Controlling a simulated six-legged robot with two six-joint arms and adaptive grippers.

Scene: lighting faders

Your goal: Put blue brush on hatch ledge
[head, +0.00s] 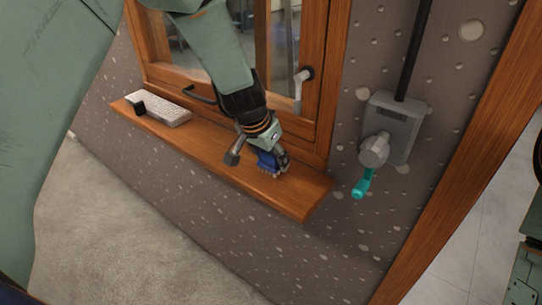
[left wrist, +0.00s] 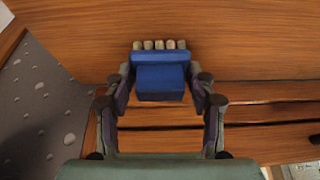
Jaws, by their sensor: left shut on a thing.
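The blue brush (head: 267,162) is at the wooden hatch ledge (head: 213,150), near the ledge's right part. In the left wrist view the blue brush (left wrist: 160,80) sits between the two fingers, with a row of pale bristle tufts at its far end. My left gripper (head: 273,158) is shut on the brush, right over the ledge. In the left wrist view the ledge (left wrist: 235,45) fills the background behind the brush. I cannot tell whether the brush touches the wood.
The wooden hatch window has a pale handle (head: 300,88). A grey wall box (head: 392,125) with a teal crank handle (head: 362,184) is on the right. The ledge's right end is clear.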

